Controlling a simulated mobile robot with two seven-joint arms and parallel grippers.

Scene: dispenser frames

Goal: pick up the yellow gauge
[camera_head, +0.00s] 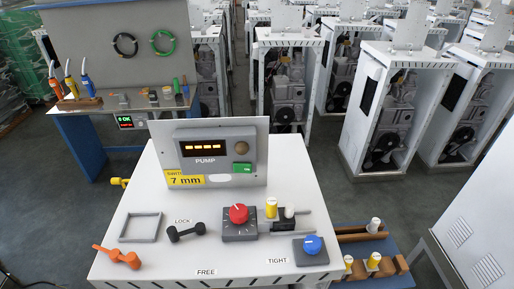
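Several small yellow pieces show, and I cannot tell for sure which is the gauge. A yellow cylinder with a pale top (271,207) stands upright on the white table (190,270), just right of the red knob. Two short yellow pieces with pale tops, one at the left (348,261) and one at the right (374,260), stand at the brown wooden rack. A yellow part (120,182) sticks out at the table's left edge. Neither of my grippers is in view.
The table holds a red knob (239,213), blue button (312,244), black dumbbell-shaped piece (187,232), orange handle (118,256), grey square frame (140,227) and upright pump panel (212,150). A wooden rack (392,266) stands right. White cabinets (400,110) fill the back.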

